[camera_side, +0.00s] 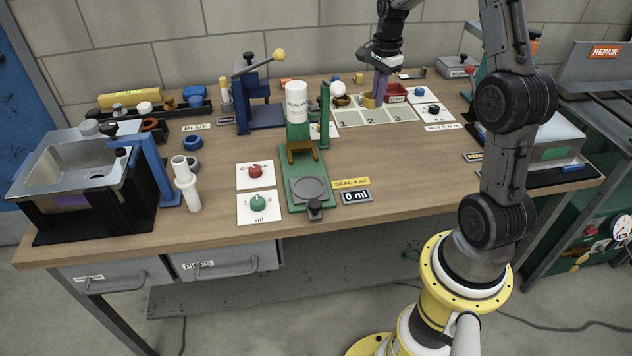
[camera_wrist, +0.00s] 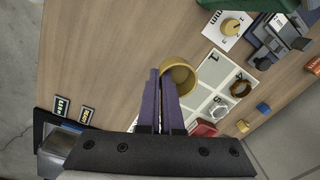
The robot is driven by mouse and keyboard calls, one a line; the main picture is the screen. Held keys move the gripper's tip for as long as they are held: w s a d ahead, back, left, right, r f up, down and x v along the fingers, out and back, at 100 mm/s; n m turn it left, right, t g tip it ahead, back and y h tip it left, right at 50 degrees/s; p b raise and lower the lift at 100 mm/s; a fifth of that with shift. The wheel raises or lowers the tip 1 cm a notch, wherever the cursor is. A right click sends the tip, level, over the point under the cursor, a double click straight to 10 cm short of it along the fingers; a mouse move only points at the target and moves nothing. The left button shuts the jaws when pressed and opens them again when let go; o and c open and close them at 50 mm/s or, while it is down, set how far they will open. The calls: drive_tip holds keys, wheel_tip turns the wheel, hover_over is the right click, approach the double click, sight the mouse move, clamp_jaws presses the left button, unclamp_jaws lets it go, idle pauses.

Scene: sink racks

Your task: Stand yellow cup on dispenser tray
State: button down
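The yellow cup (camera_side: 369,101) is below my gripper (camera_side: 378,94) at the numbered mat. In the wrist view the cup (camera_wrist: 183,75) shows its open mouth. My gripper's purple fingers (camera_wrist: 162,73) are close together with their tips at the cup's near rim, and look shut on its wall. I cannot tell whether the cup touches the mat. The green sealant dispenser (camera_side: 298,130) stands mid-table with a white bottle on top. Its round grey tray (camera_side: 311,190) is bare at its front, well away from my gripper.
A blue lever press (camera_side: 262,108) stands left of the dispenser. Dial cards (camera_side: 257,206) and a "0 ml" display (camera_side: 356,196) flank the dispenser tray.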

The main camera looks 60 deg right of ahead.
wheel_tip(320, 180, up, 18)
drive_tip(key=n, duration=0.6)
hover_over(316, 190)
wheel_tip(316, 190, down, 22)
drive_tip(key=f, duration=0.1)
drive_tip(key=shift+s+f, duration=0.15)
drive_tip(key=shift+f, duration=1.9)
drive_tip(key=shift+f, duration=1.15)
drive_tip(key=shift+m, duration=0.3)
drive_tip(key=c, duration=1)
unclamp_jaws()
